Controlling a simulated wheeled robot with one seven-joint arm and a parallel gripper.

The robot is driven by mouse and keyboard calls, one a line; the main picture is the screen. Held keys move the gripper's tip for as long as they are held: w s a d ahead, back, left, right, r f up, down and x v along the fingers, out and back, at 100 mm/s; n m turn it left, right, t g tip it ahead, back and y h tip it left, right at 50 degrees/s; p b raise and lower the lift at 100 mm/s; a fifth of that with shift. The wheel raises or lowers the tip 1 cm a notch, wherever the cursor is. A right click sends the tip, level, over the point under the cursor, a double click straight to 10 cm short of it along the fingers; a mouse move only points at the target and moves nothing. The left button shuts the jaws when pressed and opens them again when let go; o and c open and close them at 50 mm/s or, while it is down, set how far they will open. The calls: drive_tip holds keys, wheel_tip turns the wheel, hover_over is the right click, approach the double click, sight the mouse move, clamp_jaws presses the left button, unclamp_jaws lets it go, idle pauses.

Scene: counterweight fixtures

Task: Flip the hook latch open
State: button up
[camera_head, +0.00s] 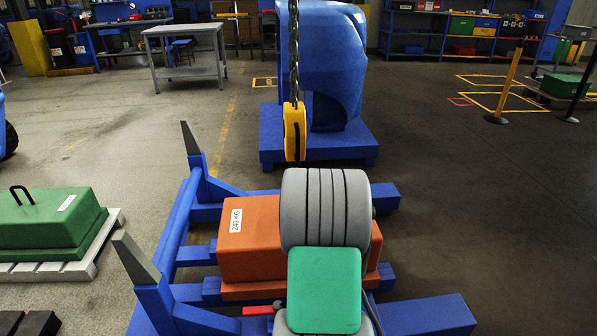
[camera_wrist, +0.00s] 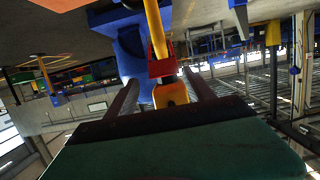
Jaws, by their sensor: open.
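In the wrist view, a yellow hook part (camera_wrist: 152,25) comes down from the top edge and meets a red piece (camera_wrist: 162,67), which looks like the latch. A second yellow part (camera_wrist: 170,94) shows below it. My gripper (camera_wrist: 163,79) is open, its two dark fingers standing on either side of these parts with gaps showing. I cannot tell whether anything touches. In the head view, the yellow hook block (camera_head: 294,131) hangs from a chain (camera_head: 293,50). Its lower end is near the top of my grey arm; the latch and my fingertips cannot be made out there.
A blue machine (camera_head: 335,60) stands behind the chain. A green weight (camera_head: 45,225) rests on a pallet at left. Floor at right is mostly clear.

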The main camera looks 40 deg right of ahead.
drive_tip(key=v, duration=0.4)
drive_tip(key=shift+s+a, duration=0.1)
drive_tip(key=shift+s, duration=0.1)
